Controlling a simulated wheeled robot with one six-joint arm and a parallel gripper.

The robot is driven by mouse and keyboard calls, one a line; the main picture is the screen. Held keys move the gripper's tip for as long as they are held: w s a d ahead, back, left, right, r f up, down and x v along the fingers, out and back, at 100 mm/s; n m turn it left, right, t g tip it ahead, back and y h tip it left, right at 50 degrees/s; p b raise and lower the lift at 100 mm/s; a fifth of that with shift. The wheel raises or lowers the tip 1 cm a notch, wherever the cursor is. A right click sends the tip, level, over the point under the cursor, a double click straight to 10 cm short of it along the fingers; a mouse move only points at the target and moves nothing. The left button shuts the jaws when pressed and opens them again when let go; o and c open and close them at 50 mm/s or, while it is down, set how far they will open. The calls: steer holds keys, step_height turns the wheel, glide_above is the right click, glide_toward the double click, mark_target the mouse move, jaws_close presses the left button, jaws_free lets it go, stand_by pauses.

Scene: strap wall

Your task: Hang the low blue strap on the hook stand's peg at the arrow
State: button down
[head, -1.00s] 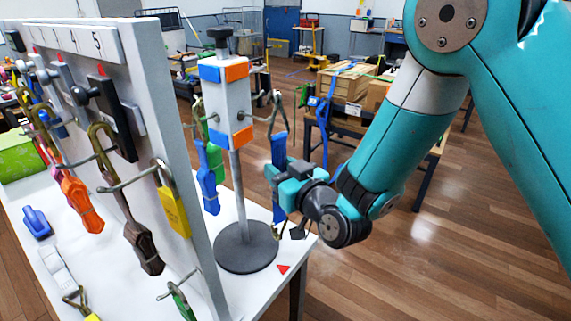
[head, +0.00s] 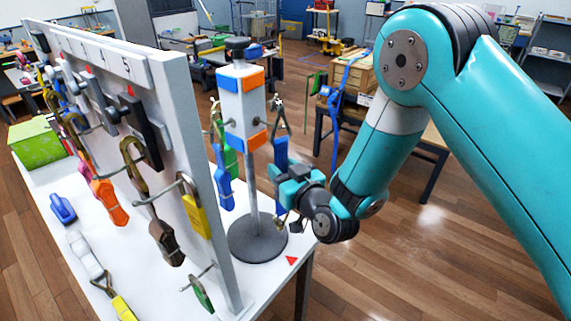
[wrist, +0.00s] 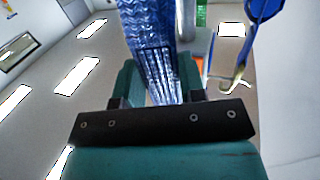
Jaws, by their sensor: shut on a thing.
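The hook stand has a white post (head: 243,108) with blue and orange bands, a grey pole and a round dark base (head: 257,238). A red arrow (head: 292,260) lies on the table at the base's right front. My gripper (head: 290,180) is shut on a blue strap (head: 281,152), right of the pole. The strap hangs upright, with its metal hook end (head: 279,112) up by the stand's right-hand peg. I cannot tell whether the hook is around the peg or beside it. In the wrist view the strap (wrist: 155,55) runs between the fingers.
Another blue strap (head: 223,185) and a green strap (head: 231,158) hang on the stand's left side. Open floor lies right of the table.

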steer(key=shift+w+a+p, duration=0.5)
steer(key=shift+a+p, duration=0.1)
steer(key=shift+p, duration=1.45)
steer(key=shift+w+a+f+p, duration=0.1)
steer(key=shift+a+f+p, duration=0.15)
steer(key=shift+p, duration=0.5)
steer(key=shift+w+a+f+p, duration=0.1)
steer(key=shift+f+p, duration=0.4)
steer(key=c, duration=0.6)
jaws_free()
steer(key=shift+f, duration=0.1)
